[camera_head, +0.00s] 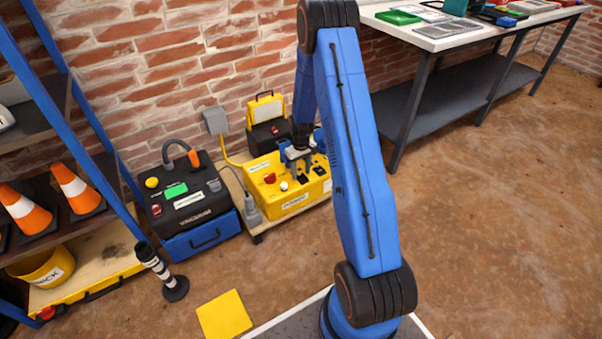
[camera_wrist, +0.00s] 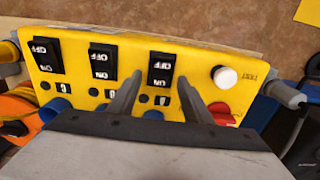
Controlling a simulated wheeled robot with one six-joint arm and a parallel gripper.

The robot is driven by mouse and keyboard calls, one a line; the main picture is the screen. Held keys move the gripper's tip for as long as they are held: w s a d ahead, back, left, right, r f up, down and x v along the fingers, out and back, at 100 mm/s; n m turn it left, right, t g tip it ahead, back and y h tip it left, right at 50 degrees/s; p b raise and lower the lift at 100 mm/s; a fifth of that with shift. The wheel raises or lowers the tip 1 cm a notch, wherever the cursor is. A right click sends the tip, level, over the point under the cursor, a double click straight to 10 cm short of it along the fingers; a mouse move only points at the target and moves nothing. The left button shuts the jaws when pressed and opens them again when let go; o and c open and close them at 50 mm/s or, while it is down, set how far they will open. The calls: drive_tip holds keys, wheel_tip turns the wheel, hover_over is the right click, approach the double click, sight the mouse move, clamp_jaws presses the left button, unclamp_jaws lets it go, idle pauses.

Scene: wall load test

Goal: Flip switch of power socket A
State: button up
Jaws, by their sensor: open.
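The yellow power box (camera_head: 293,207) stands by the brick wall in the head view, with my gripper (camera_head: 299,156) just above it. In the wrist view, its panel (camera_wrist: 195,68) appears upside down. It carries three black rocker switches: left (camera_wrist: 46,55), middle (camera_wrist: 103,62) and right (camera_wrist: 162,70), marked ON and OFF. Blue sockets (camera_wrist: 60,104) show below them, partly hidden by my gripper. Socket letters are too small to read surely. My gripper (camera_wrist: 158,80) is open and empty. Its fingers straddle the right switch in the picture; contact cannot be told.
A white button (camera_wrist: 225,77) and a red knob (camera_wrist: 222,112) sit right of the switches. A grey plug (camera_wrist: 284,94) with a cable is at the box's right end. A black-and-blue vacuum (camera_head: 190,205) and a workbench (camera_head: 440,40) flank the box. Open floor lies in front.

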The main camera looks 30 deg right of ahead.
drive_tip(key=shift+f, duration=0.35)
drive_tip(key=shift+c, duration=0.6)
drive_tip(key=c, duration=0.9)
drive_tip(key=shift+c, duration=0.2)
drive_tip(key=shift+s+r+t, duration=0.1)
drive_tip(key=shift+s+t, duration=0.05)
drive_tip(key=shift+t, duration=0.55)
